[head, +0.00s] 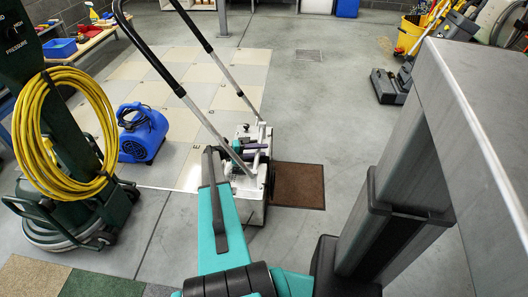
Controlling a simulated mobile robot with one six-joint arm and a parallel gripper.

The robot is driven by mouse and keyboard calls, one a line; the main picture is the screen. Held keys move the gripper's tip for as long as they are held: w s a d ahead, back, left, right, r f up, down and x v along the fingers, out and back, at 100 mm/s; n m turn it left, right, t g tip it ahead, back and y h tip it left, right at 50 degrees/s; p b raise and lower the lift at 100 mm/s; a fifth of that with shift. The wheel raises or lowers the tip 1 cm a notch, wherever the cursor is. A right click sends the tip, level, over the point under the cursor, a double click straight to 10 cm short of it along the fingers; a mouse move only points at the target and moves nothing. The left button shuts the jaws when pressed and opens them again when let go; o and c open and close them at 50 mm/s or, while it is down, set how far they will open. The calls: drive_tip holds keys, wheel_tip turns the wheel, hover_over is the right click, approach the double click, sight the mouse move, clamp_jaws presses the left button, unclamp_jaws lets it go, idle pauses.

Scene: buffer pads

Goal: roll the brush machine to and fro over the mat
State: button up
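The brush machine (253,207) is a white, boxy unit with two long dark-gripped handle bars that rise up and to the left. It stands on the grey floor at the left edge of the brown mat (300,187), and its body hides that edge. I cannot tell whether it overlaps the mat. My teal and black arm reaches up from the bottom middle to the near left side of the machine. My gripper (250,158) seems to be among the dark parts at the machine's top. Its fingers are too small and covered to make out, and so is any hold on a handle bar.
A green floor machine with a coiled yellow hose (62,135) stands at left, with a blue blower (141,132) beside it. Pale floor tiles (182,90) lie behind. Another floor machine (388,86) and a yellow bucket (411,32) stand at back right. Floor beyond the mat is clear.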

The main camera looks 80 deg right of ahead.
drive_tip(key=p+v, duration=0.1)
drive_tip(key=v, duration=1)
drive_tip(key=shift+w+a, duration=0.1)
drive_tip(key=shift+a, duration=0.1)
